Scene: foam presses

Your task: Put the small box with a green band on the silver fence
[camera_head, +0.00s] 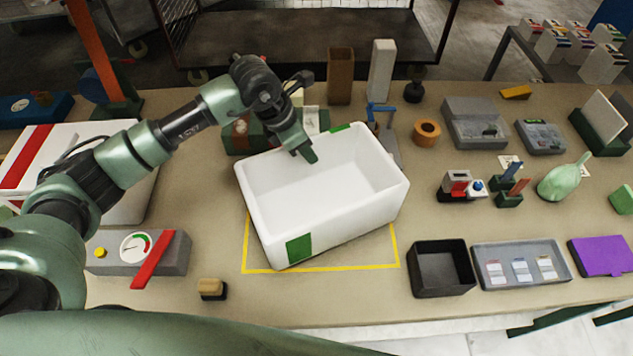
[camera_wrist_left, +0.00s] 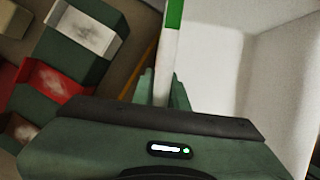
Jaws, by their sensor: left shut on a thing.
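The white box with green bands (camera_head: 350,215) is an open, empty tub in the middle of the bench. Green patches show on its front and back walls. It sits at an angle to the yellow outline under it. My left gripper (camera_head: 306,151) reaches over its back wall. In the left wrist view, my left gripper (camera_wrist_left: 163,92) is shut on the white wall (camera_wrist_left: 165,65), with a green band on the rim just ahead. The fingertips are partly hidden by the wall. I cannot make out which thing is the silver fence. My right gripper is not in view.
A brown block (camera_head: 340,75) and a pale block (camera_head: 381,70) stand upright at the back. A white box with a red band (camera_head: 28,155) is at left. A black bin (camera_head: 441,268) stands at front right.

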